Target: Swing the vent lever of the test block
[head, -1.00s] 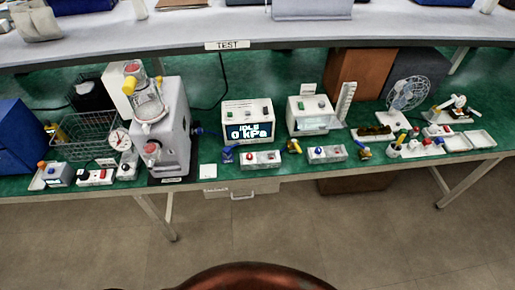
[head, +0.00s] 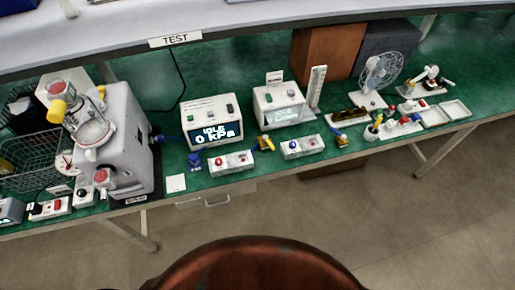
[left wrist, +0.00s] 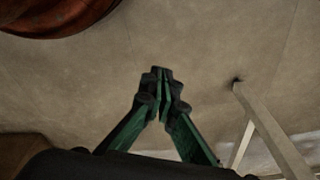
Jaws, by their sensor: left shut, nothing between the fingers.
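Two small pale blocks stand near the bench's front edge in the head view: one with a red knob (head: 232,162) and one with a blue knob (head: 302,147). A small yellow lever-like part (head: 265,143) sits between them, and another yellow part (head: 341,139) is right of the second. A blue fitting (head: 195,161) stands left of the first block. I cannot tell which part is the vent lever. My left gripper (left wrist: 161,74) is shut and empty in the left wrist view, over bare floor, away from the bench. Neither gripper shows in the head view.
A display box (head: 212,121) reading IDLE, 0 kPa stands behind the blocks, beside a second white box (head: 284,105). A large grey machine (head: 125,140) stands left, a fan (head: 380,75) right. A TEST sign (head: 175,40) hangs on the shelf edge. A bench leg (left wrist: 265,130) shows near my left gripper.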

